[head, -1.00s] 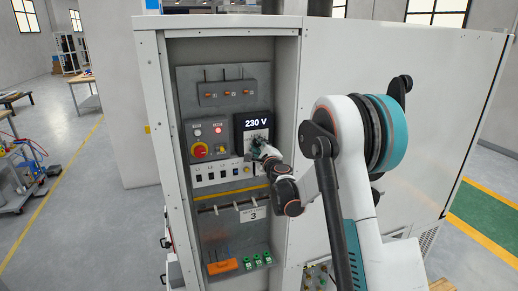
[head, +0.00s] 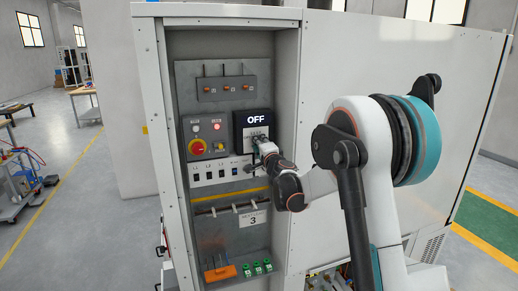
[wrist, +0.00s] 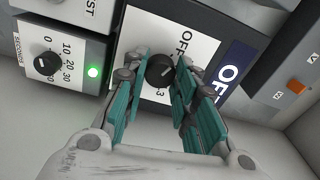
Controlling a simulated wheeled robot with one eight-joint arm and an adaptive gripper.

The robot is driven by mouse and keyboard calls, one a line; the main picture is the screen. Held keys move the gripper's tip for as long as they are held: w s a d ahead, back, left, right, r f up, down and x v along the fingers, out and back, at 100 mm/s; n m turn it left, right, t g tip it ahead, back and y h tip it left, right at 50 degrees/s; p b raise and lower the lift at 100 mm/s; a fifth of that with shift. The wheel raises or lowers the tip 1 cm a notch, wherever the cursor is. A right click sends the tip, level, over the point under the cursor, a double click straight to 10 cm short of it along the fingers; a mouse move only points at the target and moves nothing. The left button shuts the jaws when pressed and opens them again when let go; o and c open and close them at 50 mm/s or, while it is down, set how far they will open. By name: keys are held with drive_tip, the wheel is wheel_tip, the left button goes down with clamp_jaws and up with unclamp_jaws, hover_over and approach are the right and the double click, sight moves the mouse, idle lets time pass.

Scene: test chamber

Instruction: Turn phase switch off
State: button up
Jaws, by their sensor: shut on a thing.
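The phase switch is a black round knob (wrist: 160,71) on a white label plate marked OFF and 3 in the wrist view. My gripper (wrist: 161,66) is shut on the knob, with a teal finger on each side of it. In the head view my gripper (head: 259,142) is at the panel just below the black display (head: 255,120), which reads OFF. The gripper hides the knob in the head view.
A timer dial (wrist: 46,63) and a lit green lamp (wrist: 93,72) are beside the knob. A red emergency button (head: 197,147), several black switches (head: 221,173) and a hook rail (head: 228,208) are nearby. The cabinet's right wall (head: 287,115) stands close to my arm.

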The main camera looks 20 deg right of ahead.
drive_tip(key=shift+n, duration=0.3)
drive_tip(key=shift+c, duration=0.2)
drive_tip(key=o, duration=1.1)
drive_tip(key=s, duration=1.2)
drive_tip(key=shift+a+f, duration=0.2)
drive_tip(key=shift+f, duration=0.05)
drive_tip(key=s+r+p, duration=0.2)
drive_tip(key=s+r, duration=0.1)
drive_tip(key=s, duration=0.2)
drive_tip(key=s+r+p, duration=0.2)
drive_tip(key=s+r, duration=0.1)
drive_tip(key=s, duration=0.2)
drive_tip(key=s+r+p, duration=0.2)
drive_tip(key=s+r, duration=0.1)
drive_tip(key=s, duration=0.2)
drive_tip(key=shift+s+r+p, duration=0.15)
drive_tip(key=shift+r+p, duration=0.15)
drive_tip(key=shift+p, duration=0.1)
